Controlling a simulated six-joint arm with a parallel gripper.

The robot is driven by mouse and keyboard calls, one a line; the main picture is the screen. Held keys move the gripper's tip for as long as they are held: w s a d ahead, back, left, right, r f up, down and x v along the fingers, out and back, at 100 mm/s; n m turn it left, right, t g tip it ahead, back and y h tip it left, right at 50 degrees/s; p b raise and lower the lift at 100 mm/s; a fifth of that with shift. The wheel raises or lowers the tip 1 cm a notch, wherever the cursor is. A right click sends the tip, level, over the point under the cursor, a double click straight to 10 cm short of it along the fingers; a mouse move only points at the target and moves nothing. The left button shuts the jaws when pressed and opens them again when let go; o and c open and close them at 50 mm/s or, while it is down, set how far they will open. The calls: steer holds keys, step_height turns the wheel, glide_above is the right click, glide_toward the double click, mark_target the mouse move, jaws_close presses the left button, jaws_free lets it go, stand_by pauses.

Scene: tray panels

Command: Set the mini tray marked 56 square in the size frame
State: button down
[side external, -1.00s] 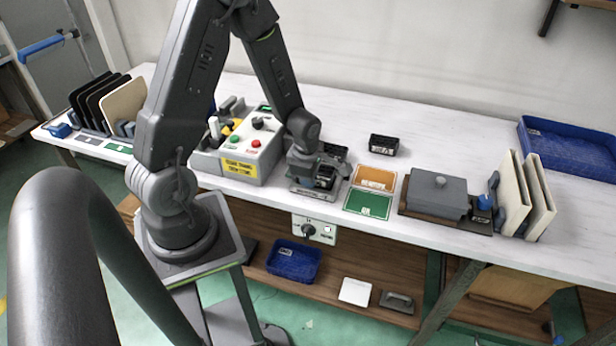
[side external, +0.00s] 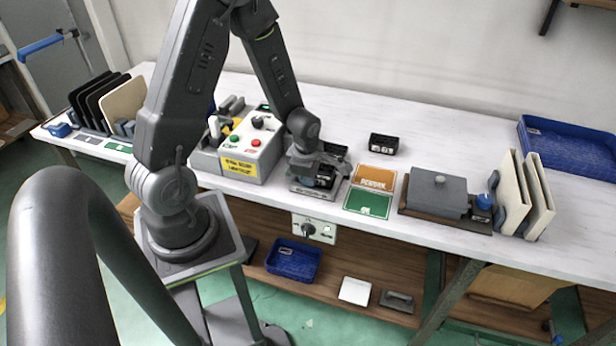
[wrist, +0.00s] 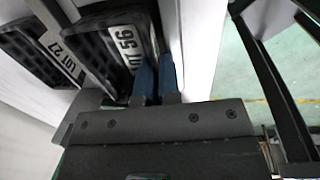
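The dark mini tray marked 56 (wrist: 125,45) is at my fingers in the wrist view. My gripper (wrist: 155,80) has two blue fingertips close together at the tray's right wall, seemingly one on each side of it. In the side view my gripper (side external: 318,172) is low over the grey size frame (side external: 304,191), with a dark tray under it. The arm partly hides the frame. I cannot tell whether the tray rests flat or square there.
A dark tray marked 27 (wrist: 45,48) lies beside tray 56. Another dark tray (side external: 384,145) stands behind the orange card (side external: 375,178) and green card (side external: 368,204). A control box (side external: 240,152) is close on the left. A grey lidded block (side external: 437,195) stands right.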

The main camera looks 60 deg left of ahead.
steer(key=shift+s+d+f, duration=0.1)
steer(key=shift+s+f, duration=0.15)
steer(key=shift+f, duration=0.25)
steer(key=c, duration=1.3)
jaws_free()
steer(key=shift+d, duration=0.1)
steer(key=shift+c, duration=1)
steer(key=shift+o, duration=0.2)
steer(key=shift+w+r, duration=0.1)
steer(key=shift+r, duration=0.35)
steer(key=shift+c, duration=0.6)
steer(key=o, duration=0.4)
steer(key=shift+r, duration=3.15)
